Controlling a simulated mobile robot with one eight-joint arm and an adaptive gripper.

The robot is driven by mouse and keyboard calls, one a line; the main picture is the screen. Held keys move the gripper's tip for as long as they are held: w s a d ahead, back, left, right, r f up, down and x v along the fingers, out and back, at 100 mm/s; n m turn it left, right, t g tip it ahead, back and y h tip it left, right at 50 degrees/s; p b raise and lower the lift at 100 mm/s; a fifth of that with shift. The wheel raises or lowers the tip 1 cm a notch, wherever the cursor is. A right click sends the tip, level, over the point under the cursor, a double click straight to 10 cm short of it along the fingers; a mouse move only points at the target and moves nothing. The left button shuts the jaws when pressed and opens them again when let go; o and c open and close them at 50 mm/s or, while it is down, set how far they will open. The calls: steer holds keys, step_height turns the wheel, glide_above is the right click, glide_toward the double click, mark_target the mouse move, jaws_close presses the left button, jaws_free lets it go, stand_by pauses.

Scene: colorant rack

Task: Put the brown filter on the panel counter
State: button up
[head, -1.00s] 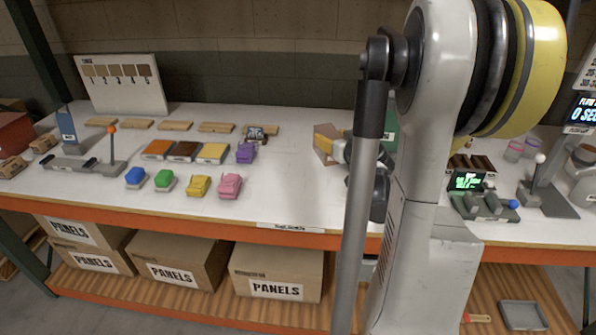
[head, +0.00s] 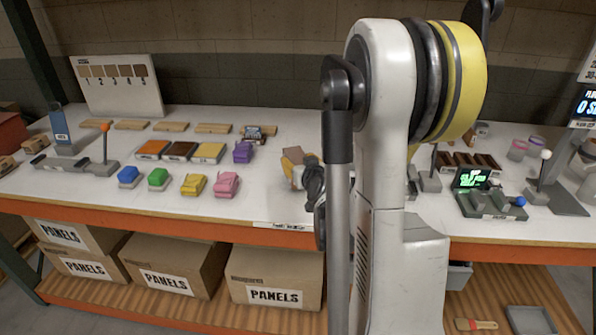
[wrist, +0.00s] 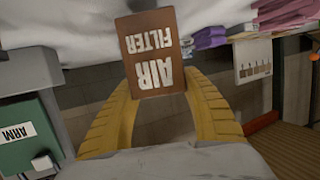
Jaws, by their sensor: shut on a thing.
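My gripper (wrist: 161,84) has yellow fingers and is shut on the brown filter (wrist: 153,50), a flat block lettered "AIR FILTER" that reads upside down in the wrist view. In the head view my gripper (head: 303,172) is partly hidden by my arm, over the middle of the white counter (head: 262,200). The brown filter (head: 293,154) shows there as a small tan-brown patch at the gripper's end. I cannot tell how high it is above the counter. No label visibly marks one area as the panel counter.
Orange, brown and yellow blocks (head: 180,151) lie left of my gripper, with coloured pieces (head: 193,185) in front. A lever device (head: 85,160) stands at the left, and a green-screen device (head: 490,195) at the right. Cardboard PANELS boxes (head: 275,280) sit on the shelf below.

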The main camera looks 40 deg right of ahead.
step_height(320, 180, down, 2)
steer(key=shift+f+b, duration=0.2)
steer(key=shift+b, duration=0.15)
steer(key=shift+r, duration=0.15)
steer(key=o, duration=1.3)
